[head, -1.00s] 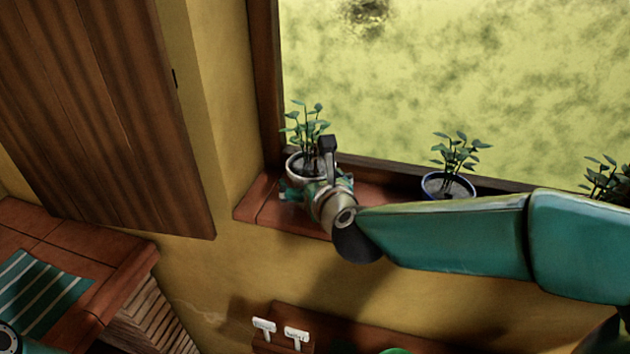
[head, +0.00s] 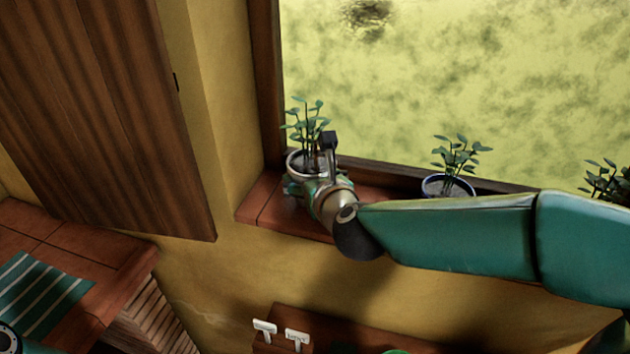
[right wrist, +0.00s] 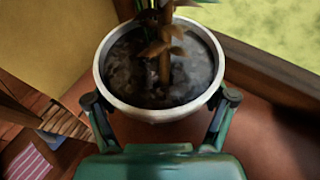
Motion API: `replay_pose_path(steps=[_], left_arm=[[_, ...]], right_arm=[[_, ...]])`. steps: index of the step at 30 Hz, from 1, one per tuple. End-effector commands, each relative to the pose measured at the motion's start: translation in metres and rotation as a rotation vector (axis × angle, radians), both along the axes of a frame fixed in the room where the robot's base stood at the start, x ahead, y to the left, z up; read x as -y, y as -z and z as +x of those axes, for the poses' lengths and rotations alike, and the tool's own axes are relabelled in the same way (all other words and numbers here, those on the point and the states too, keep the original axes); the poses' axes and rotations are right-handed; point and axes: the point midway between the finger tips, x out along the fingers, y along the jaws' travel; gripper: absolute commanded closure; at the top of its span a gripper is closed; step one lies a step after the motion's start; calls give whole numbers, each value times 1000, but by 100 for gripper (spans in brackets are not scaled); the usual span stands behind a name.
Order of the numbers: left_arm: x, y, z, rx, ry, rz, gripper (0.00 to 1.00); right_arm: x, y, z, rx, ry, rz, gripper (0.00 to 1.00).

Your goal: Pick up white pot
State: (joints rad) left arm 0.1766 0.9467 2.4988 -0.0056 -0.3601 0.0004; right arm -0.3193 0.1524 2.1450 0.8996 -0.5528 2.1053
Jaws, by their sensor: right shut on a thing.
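The white pot (head: 294,160) with a leafy green plant stands at the left end of the window sill in the head view. In the right wrist view the white pot (right wrist: 160,112) shows its pale rim and dark soil, upright, between the two fingers. My right gripper (head: 306,184) is shut on the white pot; in the right wrist view its fingers (right wrist: 158,108) press on both sides of it. The gripper and wrist hide part of the pot in the head view. My left gripper is not in view.
A blue-rimmed potted plant (head: 447,186) stands on the sill to the right, behind my right arm. Another plant (head: 607,182) is at the far right edge. The window frame (head: 400,168) runs behind the pots. A wooden shutter (head: 100,110) is at the left.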

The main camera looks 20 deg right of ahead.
Motion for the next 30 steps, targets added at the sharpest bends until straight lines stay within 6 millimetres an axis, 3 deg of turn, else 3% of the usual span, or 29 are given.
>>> replay_pose_path(steps=[8, 18, 24, 30], left_arm=[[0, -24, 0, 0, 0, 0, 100], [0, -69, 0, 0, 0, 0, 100], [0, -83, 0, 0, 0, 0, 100], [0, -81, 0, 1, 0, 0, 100]], right_arm=[[0, -56, 0, 9, 1, 4, 84], [0, -147, 0, 8, 0, 4, 84], [1, -178, 0, 6, 2, 1, 84], [2, -185, 0, 1, -2, -17, 84]])
